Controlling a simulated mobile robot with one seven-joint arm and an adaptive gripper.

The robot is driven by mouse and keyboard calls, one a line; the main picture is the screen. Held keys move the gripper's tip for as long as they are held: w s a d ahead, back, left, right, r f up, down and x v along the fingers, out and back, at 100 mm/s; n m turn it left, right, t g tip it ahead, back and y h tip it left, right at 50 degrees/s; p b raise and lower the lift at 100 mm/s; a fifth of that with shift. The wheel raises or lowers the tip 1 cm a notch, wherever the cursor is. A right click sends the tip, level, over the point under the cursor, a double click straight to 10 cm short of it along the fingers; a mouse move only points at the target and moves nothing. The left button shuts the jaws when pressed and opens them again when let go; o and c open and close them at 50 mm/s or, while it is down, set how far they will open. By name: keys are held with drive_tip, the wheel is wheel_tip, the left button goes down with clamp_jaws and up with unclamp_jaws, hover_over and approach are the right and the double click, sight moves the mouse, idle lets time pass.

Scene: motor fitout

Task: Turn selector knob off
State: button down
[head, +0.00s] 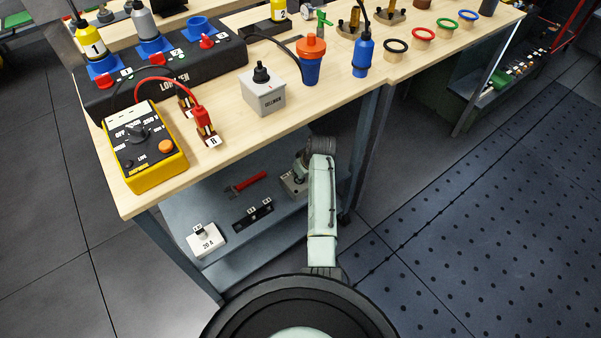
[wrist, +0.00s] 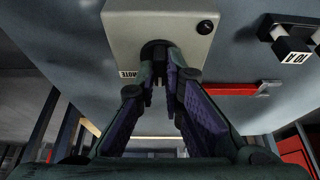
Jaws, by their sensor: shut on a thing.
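A grey box (head: 293,187) stands on the lower shelf in the head view, partly behind my arm. In the wrist view the same pale grey box (wrist: 128,28) fills the top middle. Its face carries a black selector knob (wrist: 156,48), a small black round part (wrist: 205,27) and a label of which only "OTE" is readable. My gripper (wrist: 161,78) is shut on the knob, with its fingertips on either side. The knob's pointer is hidden by the fingers, so its setting cannot be told.
A red-handled hammer (head: 246,182), a black switch strip (head: 253,213) and a white "20 A" block (head: 206,240) lie on the lower shelf (head: 190,205). The workbench top (head: 235,135) above holds a yellow meter (head: 150,165) and another grey box (head: 264,98).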

idle(0.4)
drive_tip(key=c, duration=1.7)
unclamp_jaws()
drive_tip(key=v, duration=1.2)
